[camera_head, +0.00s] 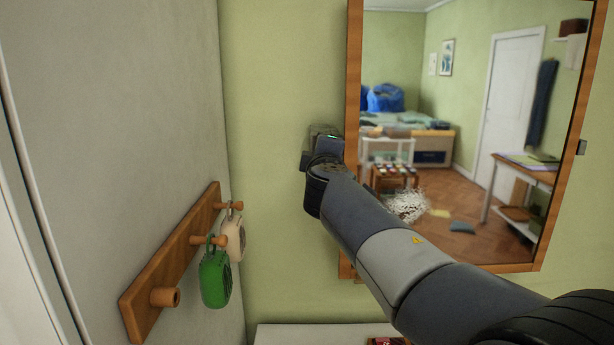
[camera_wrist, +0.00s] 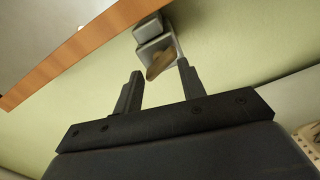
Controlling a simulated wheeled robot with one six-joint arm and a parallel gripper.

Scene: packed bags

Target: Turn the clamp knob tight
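In the wrist view, a grey metal clamp (camera_wrist: 148,32) sits at the edge of the wood-framed mirror (camera_wrist: 75,45), against the green wall. Its brown tapered knob (camera_wrist: 159,65) points toward my gripper (camera_wrist: 160,70). My gripper is open, with its two dark fingers apart. The knob appears between the fingertips, nearer the right finger, with a clear gap to the left one. I cannot tell whether it touches the right finger. In the head view, my gripper (camera_head: 322,146) is at the mirror's left edge, and the clamp there is hidden behind it.
The mirror (camera_head: 353,60) reflects a room. A wooden peg rack (camera_head: 160,265) on the left wall holds a green item (camera_head: 215,280) and a beige item (camera_head: 232,240). A white surface (camera_head: 300,335) lies below.

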